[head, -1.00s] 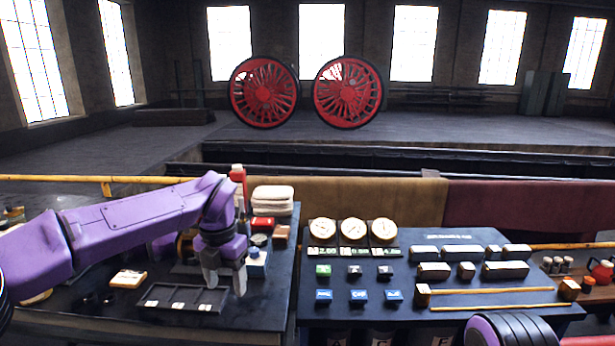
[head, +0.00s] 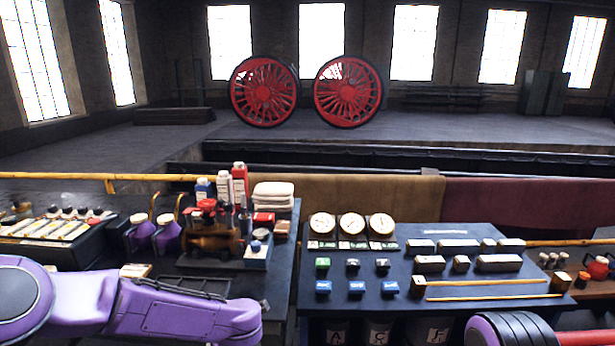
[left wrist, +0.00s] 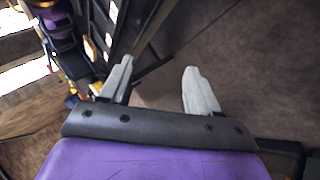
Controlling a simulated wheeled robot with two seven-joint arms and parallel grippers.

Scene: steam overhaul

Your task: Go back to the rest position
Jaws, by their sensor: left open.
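My left arm comes in low from the left of the head view, in front of the left workbench; its gripper is out of sight below the picture there. In the left wrist view my left gripper (left wrist: 158,92) is open, its two pale fingers apart with nothing between them. Brown floor lies beyond the fingers, and the bench's dark side shows at upper left. My right gripper is not in view; only a purple and black part of my right arm shows at the bottom right of the head view.
The left bench holds a dark compartment tray (head: 185,288), purple cans (head: 166,235), a brass and red fitting (head: 210,230), bottles (head: 223,187) and folded cloths (head: 273,195). The right bench holds three gauges (head: 352,224), coloured blocks (head: 357,288) and yellow rods (head: 480,290). Red wheels (head: 263,92) stand far back.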

